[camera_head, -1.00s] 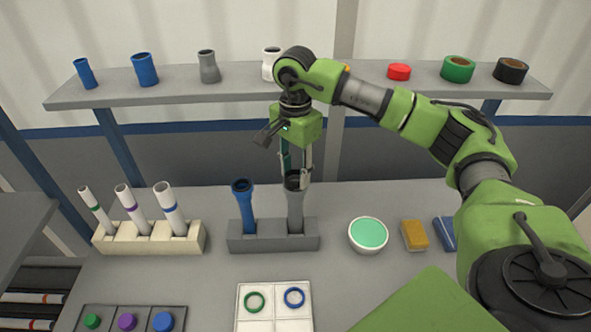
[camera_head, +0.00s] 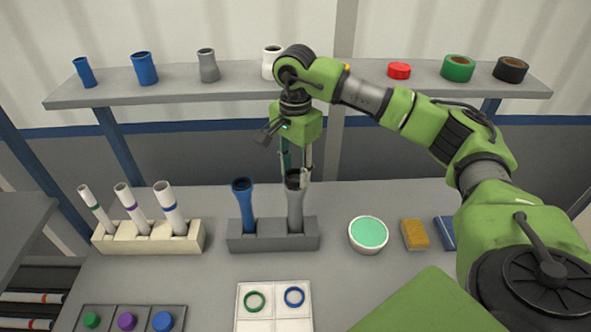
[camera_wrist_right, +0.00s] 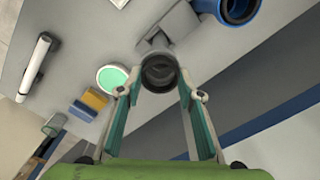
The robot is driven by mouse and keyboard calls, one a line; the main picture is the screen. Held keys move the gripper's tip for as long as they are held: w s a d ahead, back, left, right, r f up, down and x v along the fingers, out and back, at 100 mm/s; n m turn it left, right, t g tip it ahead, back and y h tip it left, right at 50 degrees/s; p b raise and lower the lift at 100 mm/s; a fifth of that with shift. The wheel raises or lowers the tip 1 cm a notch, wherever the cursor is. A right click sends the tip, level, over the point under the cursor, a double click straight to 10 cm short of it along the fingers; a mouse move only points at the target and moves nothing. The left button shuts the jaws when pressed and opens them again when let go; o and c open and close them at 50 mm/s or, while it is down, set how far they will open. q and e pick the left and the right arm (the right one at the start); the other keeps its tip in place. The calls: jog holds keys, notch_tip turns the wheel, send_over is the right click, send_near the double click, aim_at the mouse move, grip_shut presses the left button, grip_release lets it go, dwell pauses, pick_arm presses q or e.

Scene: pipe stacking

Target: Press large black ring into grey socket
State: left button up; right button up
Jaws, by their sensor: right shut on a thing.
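The grey socket pipe (camera_head: 296,208) stands upright in the right part of a grey holder (camera_head: 262,243). My right gripper (camera_head: 297,178) is above it, pointing down, with its fingertips at the pipe's mouth. The large black ring (camera_head: 293,182) shows as a dark band at that mouth. In the right wrist view the dark ring (camera_wrist_right: 159,72) lies between the fingertips of my right gripper (camera_wrist_right: 160,85), which is shut on it. I cannot tell how deep the ring sits in the socket. My left gripper is not in view.
A blue pipe (camera_head: 243,205) stands left in the same holder. A white bowl with green content (camera_head: 368,235) and a yellow sponge (camera_head: 414,235) are at the right. A white tray (camera_head: 273,313) with green and blue rings lies in front. A shelf (camera_head: 330,89) runs behind.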

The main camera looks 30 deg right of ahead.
jog(key=shift+f+b, duration=0.2)
jog(key=shift+b, duration=0.1)
dwell(0.4)
jog(key=o, duration=1.2)
jog(key=shift+r, duration=0.1)
notch_tip(320, 180, up, 7)
jog(key=p, duration=0.4)
dwell(0.4)
grip_shut()
